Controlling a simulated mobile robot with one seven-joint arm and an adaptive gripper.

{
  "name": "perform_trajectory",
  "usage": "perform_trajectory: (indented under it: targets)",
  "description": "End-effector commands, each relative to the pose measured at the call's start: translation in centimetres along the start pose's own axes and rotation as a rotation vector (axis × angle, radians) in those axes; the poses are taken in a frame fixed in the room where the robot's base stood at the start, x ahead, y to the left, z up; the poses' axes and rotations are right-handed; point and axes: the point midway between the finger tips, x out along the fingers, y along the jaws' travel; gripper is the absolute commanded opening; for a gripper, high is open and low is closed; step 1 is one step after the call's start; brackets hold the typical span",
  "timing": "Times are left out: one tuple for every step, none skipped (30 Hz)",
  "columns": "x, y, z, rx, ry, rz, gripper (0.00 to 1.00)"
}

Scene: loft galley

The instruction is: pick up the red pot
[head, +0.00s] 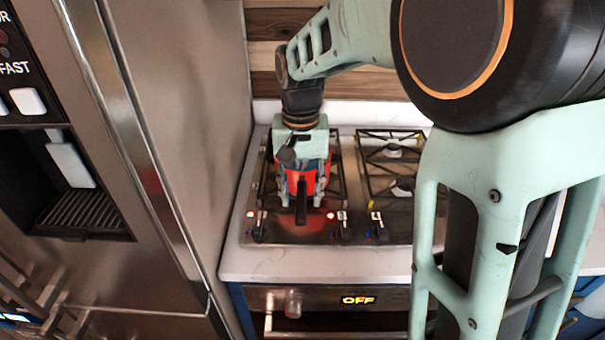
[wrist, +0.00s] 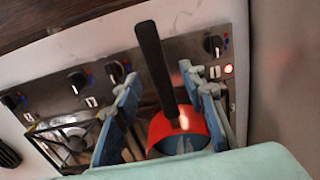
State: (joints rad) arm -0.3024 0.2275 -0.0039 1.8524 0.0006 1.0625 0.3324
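The red pot (head: 282,183) sits on the left part of the stovetop, directly below my gripper, which hides much of it in the head view. Its black handle (head: 301,203) points toward the front edge of the stove. In the wrist view the red pot (wrist: 180,128) shows between the two fingers of my gripper (wrist: 163,82), with its black handle (wrist: 154,66) running up between them. My gripper is open, with a finger on each side. A gap shows by the left finger; the right finger overlaps the pot's edge, and I cannot tell if it touches.
The stovetop (head: 398,227) has black grates, front knobs and lit red indicators. The right grate (head: 393,160) is empty. A steel fridge (head: 190,110) stands close on the left. A wooden wall (head: 263,58) is behind, and an oven reading OFF (head: 358,300) is below the counter.

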Motion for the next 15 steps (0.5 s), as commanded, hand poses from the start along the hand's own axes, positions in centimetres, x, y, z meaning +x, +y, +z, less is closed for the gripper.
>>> perform_trajectory:
  targets:
    - [0.7,0.1,0.2,0.000,-0.004,0.001,0.38]
    - [1.2,0.1,0.1,0.000,-0.003,0.001,0.38]
    - [1.7,0.1,0.1,0.000,-0.003,0.001,0.38]
    - [2.0,0.1,0.1,0.000,-0.002,0.000,0.38]
    - [2.2,0.0,0.1,0.000,-0.001,0.000,0.38]
    - [2.5,0.0,0.1,0.000,-0.001,0.000,0.38]
    - [2.6,0.0,0.1,0.000,0.000,0.000,0.38]
    - [2.6,0.0,0.1,0.000,0.000,0.000,0.38]
    - [2.7,0.0,0.1,0.000,0.000,0.000,0.38]
    - [2.7,0.0,0.1,0.000,0.001,-0.001,0.38]
    - [2.7,0.0,0.0,0.000,0.001,-0.001,0.38]
    - [2.6,0.0,0.0,0.000,0.001,-0.001,0.38]
    - [2.6,0.0,0.0,0.000,0.001,-0.001,0.38]
    - [2.6,0.0,0.0,0.000,0.001,-0.001,0.37]
    - [2.6,0.0,0.0,0.000,0.001,-0.001,0.32]
